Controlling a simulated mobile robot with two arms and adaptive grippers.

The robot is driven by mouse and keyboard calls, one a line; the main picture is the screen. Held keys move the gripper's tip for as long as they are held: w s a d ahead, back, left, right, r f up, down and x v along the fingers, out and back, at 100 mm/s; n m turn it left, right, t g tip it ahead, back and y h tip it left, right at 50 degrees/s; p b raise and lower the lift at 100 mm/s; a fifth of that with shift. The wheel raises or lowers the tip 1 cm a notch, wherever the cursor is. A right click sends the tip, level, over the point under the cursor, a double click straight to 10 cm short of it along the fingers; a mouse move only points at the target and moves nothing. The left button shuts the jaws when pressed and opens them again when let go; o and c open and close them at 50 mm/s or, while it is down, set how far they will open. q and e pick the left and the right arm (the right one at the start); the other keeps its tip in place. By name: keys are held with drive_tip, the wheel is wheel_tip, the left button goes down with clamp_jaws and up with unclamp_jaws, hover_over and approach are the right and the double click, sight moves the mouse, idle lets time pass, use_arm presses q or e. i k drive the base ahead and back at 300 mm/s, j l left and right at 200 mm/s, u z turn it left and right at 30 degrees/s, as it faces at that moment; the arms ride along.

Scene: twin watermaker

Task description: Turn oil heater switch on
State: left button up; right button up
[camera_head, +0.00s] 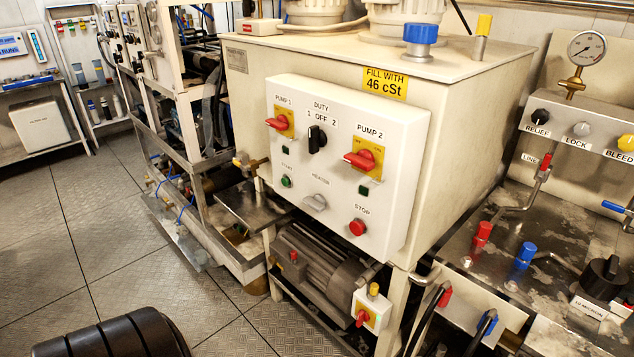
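The oil heater switch (314,202) is a small light-grey knob under the label HEATER. It sits low in the middle of the white control panel (400,130) on the front of the cream tank. Its handle looks to lie nearly crosswise, but it is too small to read its setting. A green START button (286,182) is to its left and a red STOP button (357,227) to its lower right. Neither of my grippers shows in the head view, and nothing covers the switch.
The panel also has red-on-yellow PUMP 1 (279,123) and PUMP 2 (364,160) switches and a black DUTY knob (317,138). A motor (318,262) sits below. A black ribbed object (115,335) is at the bottom left. The floor (110,235) left of the tank is clear.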

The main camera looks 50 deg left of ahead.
sight(318, 203)
drive_tip(key=u, duration=1.45)
